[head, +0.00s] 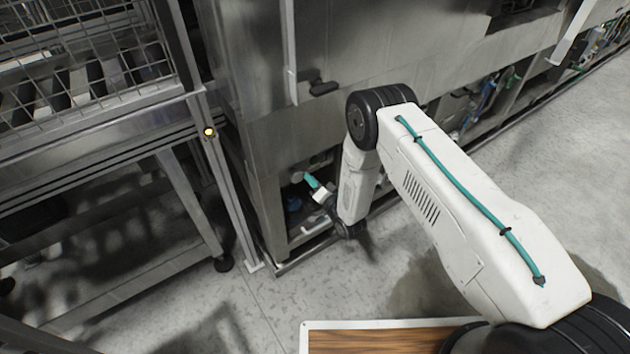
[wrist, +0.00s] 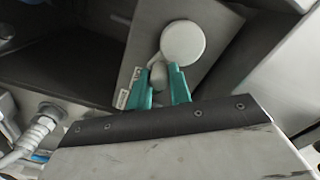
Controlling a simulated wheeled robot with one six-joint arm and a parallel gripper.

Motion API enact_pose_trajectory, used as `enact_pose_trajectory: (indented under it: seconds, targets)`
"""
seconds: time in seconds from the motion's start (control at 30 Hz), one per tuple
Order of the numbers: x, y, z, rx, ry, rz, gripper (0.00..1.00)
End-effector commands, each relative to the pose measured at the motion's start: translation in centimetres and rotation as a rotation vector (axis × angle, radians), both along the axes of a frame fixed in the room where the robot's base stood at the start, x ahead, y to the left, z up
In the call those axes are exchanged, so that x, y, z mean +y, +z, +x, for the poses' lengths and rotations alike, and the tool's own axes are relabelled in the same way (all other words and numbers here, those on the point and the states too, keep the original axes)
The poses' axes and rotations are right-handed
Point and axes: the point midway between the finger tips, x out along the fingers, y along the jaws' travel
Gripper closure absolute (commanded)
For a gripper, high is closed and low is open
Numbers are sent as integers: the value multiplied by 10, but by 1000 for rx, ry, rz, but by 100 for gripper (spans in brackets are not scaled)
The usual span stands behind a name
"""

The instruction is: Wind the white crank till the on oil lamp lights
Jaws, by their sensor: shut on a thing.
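The white crank (wrist: 183,42) shows in the wrist view as a round pale hub on a grey plate, with a short arm and a small handle (wrist: 158,74) below it. My gripper (wrist: 161,80) has its teal fingers on both sides of that handle and is shut on it. In the head view my gripper (head: 311,181) reaches into the low opening at the machine's corner; the crank is too small and covered there to make out clearly. A small yellow light (head: 209,132) glows on the frame post at the left; I cannot tell whether it is the oil lamp.
A dark-edged metal panel (wrist: 170,145) lies close below the fingers in the wrist view. A hose fitting (wrist: 40,128) is at the left. In the head view a steel frame with a wire cage (head: 80,75) stands left, and open floor (head: 520,180) lies right.

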Motion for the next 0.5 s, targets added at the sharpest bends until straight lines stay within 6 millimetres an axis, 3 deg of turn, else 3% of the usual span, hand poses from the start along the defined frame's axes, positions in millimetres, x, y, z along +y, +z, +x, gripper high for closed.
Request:
enact_pose_trajectory:
  seconds: [0.33, 0.37, 0.4, 0.5]
  targets:
    - [1, 1, 1, -2, 2, 1, 100]
    - [1, 1, 1, -2, 2, 1, 72]
    - [1, 1, 1, -2, 2, 1, 61]
    - [1, 1, 1, -1, 1, 1, 59]
